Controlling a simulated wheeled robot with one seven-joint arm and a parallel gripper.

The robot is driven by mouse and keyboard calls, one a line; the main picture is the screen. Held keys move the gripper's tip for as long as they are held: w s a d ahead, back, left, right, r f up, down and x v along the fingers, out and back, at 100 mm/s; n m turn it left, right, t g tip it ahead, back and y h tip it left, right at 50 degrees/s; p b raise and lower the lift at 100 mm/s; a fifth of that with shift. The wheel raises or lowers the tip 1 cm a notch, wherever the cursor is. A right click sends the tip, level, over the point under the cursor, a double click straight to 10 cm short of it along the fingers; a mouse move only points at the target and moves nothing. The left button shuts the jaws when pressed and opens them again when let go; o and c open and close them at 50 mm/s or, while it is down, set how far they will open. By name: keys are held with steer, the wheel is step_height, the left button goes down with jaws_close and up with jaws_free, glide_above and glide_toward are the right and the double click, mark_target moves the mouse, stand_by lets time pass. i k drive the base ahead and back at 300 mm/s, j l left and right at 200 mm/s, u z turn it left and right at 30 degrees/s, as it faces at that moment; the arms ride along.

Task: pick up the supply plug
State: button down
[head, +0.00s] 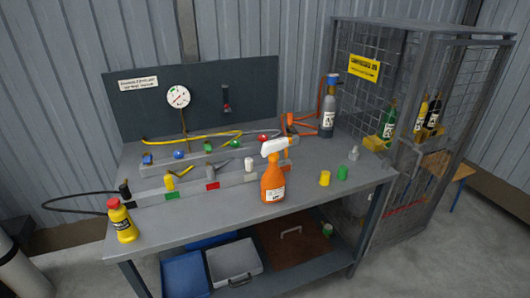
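I cannot tell for sure which thing is the supply plug. A small black plug-like piece (125,190) stands at the left end of the front grey rail on the workbench (225,212). A black cable (75,196) loops out from near it past the bench's left edge. A yellow piece (171,181) and a grey piece (211,172) with angled stems, and a white cylinder (249,164), are along the same rail. My gripper is not in view.
An orange spray bottle (272,180) stands in front of the rail, and a yellow, red-capped bottle (122,222) at the front left corner. Yellow (324,178) and green (342,173) cylinders are at right. A wire cage (398,110) stands right of the bench. The front middle-left benchtop is clear.

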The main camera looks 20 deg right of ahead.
mark_target(289, 115)
steer(key=i+l, duration=0.15)
steer(key=i, duration=0.3)
steer(key=i+l, duration=0.15)
steer(key=i, duration=0.35)
